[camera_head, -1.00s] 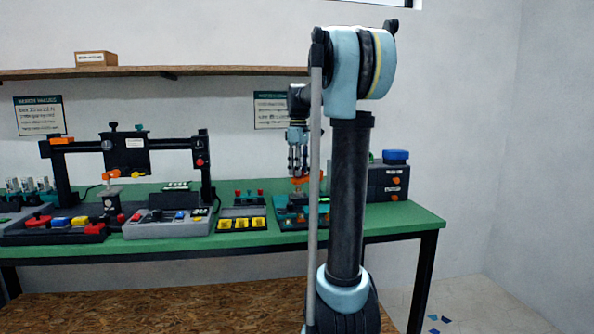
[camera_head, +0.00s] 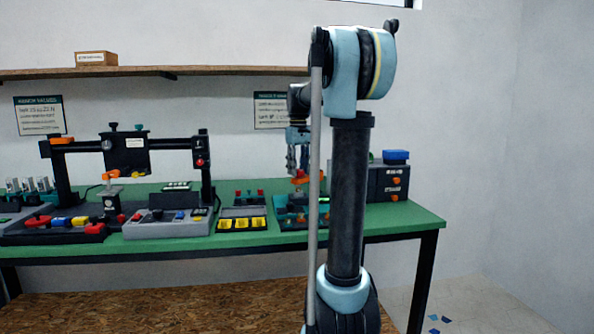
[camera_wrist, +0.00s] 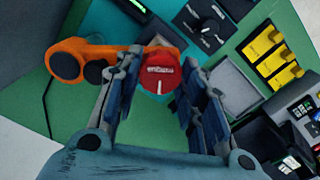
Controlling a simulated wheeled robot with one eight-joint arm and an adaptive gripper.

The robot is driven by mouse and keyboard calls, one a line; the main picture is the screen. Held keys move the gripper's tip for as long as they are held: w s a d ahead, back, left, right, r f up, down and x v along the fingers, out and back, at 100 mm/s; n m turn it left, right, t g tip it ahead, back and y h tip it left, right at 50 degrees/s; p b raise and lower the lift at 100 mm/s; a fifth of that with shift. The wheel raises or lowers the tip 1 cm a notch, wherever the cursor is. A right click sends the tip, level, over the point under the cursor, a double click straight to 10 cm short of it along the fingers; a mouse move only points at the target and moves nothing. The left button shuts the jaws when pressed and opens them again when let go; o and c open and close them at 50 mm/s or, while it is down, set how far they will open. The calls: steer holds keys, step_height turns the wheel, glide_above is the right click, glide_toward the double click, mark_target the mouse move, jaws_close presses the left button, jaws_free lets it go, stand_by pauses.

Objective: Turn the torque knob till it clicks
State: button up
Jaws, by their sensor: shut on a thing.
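A round red knob (camera_wrist: 160,78) with a small printed label and a white line is in the middle of the wrist view, its line pointing down in the picture. It sits at the end of an orange arm (camera_wrist: 95,50) above a teal unit (camera_wrist: 125,30). My gripper (camera_wrist: 161,68) is shut on the red knob, one finger at its left and one at its right. In the head view my gripper (camera_head: 298,168) points down over the teal unit (camera_head: 287,204). My arm hides part of the unit there.
A black dial (camera_wrist: 208,27) is on the teal unit beside the knob. A tray with yellow blocks (camera_head: 241,223) stands to the left of the unit. A dark box with a blue top (camera_head: 388,182) stands to the right. The green table's right end (camera_head: 415,218) is clear.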

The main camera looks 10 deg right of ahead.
mark_target(298, 170)
steer(key=m, duration=0.7)
stand_by(0.6)
steer(key=o, duration=1.1)
steer(key=shift+d, duration=0.1)
step_height(298, 170, up, 12)
steer(key=shift+w+f, duration=0.1)
